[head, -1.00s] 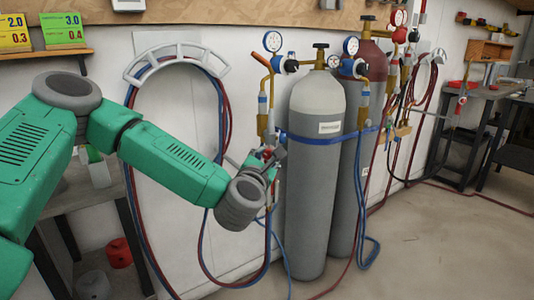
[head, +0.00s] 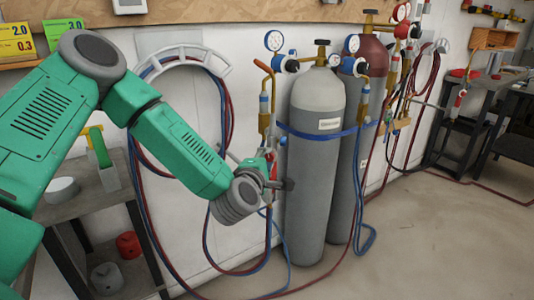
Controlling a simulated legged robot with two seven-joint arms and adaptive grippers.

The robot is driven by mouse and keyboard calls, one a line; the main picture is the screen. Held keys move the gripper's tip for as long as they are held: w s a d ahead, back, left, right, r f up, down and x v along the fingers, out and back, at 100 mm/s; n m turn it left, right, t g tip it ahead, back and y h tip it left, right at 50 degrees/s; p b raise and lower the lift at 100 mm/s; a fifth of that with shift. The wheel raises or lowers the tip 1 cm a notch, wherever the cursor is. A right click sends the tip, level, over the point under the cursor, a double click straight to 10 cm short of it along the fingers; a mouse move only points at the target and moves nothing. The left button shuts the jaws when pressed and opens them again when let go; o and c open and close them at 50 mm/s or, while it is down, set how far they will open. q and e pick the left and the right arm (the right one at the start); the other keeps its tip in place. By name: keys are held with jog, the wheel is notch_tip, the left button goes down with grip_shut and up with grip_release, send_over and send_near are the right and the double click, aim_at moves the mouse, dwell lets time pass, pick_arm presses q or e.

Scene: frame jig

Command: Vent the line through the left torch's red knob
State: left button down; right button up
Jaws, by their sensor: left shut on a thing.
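The left torch (head: 264,122) hangs upright on the wall, left of the grey cylinder. It has a brass body and an orange curved tip, with blue fittings. Red and blue hoses run down below it. My left gripper (head: 272,172) is at the torch's lower end, shut on the small red knob, which is mostly hidden by the fingers and wrist. A bit of red shows between the fingers. A dark finger part sticks out to the right, close to the cylinder. My right gripper is out of view.
A grey cylinder (head: 316,180) with a blue strap stands just right of my gripper. A maroon-topped cylinder (head: 345,170) stands behind it. Looped hoses hang from a white wall holder (head: 185,55). A shelf with a red pot (head: 128,245) stands lower left. Floor at right is open.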

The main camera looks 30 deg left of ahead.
pick_arm(q)
jog(key=shift+f+m+p, duration=0.1)
jog(key=shift+m+p, duration=0.45)
jog(key=shift+m, duration=0.45)
jog(key=shift+s, duration=0.1)
jog(key=c, duration=1.3)
grip_release()
jog(key=v, duration=1.1)
jog(key=shift+s, duration=0.3)
